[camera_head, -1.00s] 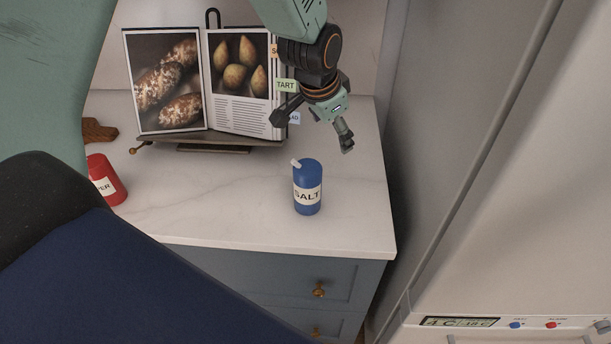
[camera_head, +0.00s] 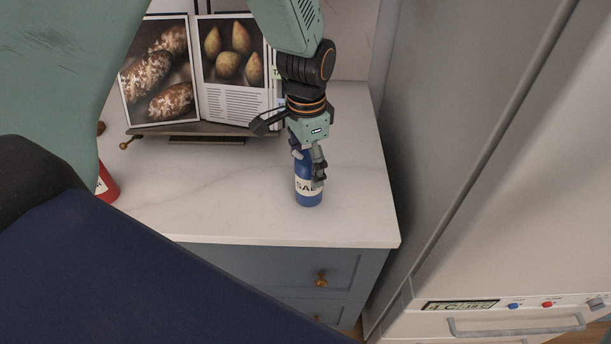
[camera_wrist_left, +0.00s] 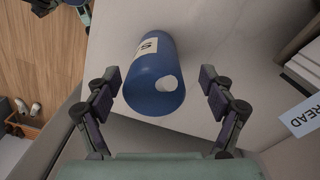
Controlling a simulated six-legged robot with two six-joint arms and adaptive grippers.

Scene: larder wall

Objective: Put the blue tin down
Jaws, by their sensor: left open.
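The blue tin (camera_head: 308,199), labelled SALT with a pale spout on top, stands upright on the white marble counter (camera_head: 220,215) near its front right corner. My left gripper (camera_head: 307,168) is right at the tin from above and behind, hiding part of its upper body. In the left wrist view the tin (camera_wrist_left: 152,88) sits between the two spread fingers, with a visible gap on each side. The left gripper is open and not holding it.
A red tin (camera_head: 106,184) stands at the counter's left. An open cookbook (camera_head: 228,95) on a stand is behind, with tabs close to my left arm. A pale appliance (camera_head: 520,200) is to the right. The counter's middle is clear.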

